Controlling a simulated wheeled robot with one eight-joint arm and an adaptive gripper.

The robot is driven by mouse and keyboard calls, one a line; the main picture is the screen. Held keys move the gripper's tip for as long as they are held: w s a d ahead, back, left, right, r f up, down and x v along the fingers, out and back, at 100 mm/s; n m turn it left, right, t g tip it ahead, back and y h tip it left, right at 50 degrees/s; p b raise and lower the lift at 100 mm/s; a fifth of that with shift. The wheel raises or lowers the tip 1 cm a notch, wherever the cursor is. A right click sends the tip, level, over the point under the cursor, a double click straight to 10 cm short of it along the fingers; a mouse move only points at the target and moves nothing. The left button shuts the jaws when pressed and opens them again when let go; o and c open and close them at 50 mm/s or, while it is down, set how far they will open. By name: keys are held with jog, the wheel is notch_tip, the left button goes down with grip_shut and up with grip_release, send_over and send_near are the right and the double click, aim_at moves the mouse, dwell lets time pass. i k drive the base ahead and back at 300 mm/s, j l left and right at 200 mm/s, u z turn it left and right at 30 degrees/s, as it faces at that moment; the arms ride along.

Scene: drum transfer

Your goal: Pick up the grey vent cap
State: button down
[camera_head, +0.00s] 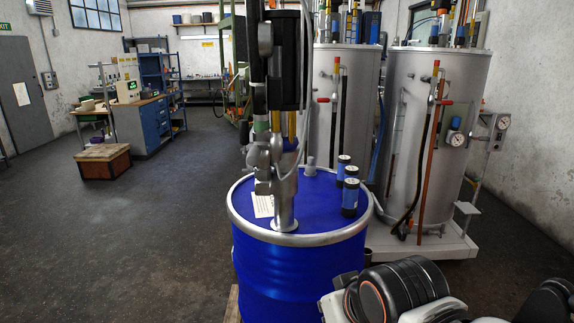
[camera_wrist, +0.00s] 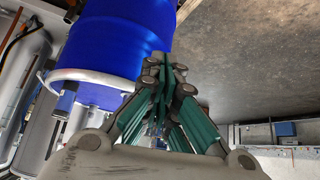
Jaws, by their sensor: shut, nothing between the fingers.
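The grey vent cap (camera_head: 311,166) appears as a small upright grey piece at the back of the blue drum's lid (camera_head: 318,205), behind the pump pipe. I cannot make out the cap in the wrist view. My gripper (camera_wrist: 167,70) shows in the wrist view with its green-padded fingers shut and nothing between them. It is apart from the drum; the drum's blue side (camera_wrist: 115,40) fills the upper left of that view. In the head view the fingers are out of sight; only part of my arm shows at lower right.
A tall pump (camera_head: 284,190) stands on the drum lid, with a paper label beside it. Several dark-blue cylinders (camera_head: 350,197) stand at the lid's right. Steel tanks (camera_head: 430,120) with pipes and gauges are behind. The floor (camera_head: 130,250) to the left is clear.

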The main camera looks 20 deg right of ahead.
aim_at(310, 170)
jog(key=i+l+z, duration=0.1)
jog(key=l+z, duration=0.3)
jog(key=i+l+z, duration=0.2)
jog(key=l+z, duration=0.2)
jog(key=i+l+z, duration=0.2)
jog(key=l+z, duration=0.2)
jog(key=i+l+z, duration=0.25)
jog(key=z, duration=0.15)
jog(key=i+l+z, duration=0.45)
jog(key=i, duration=0.4)
jog(key=i+u, duration=0.5)
jog(key=i+l+u, duration=0.15)
jog(key=i+u, duration=0.35)
jog(key=k, duration=0.05)
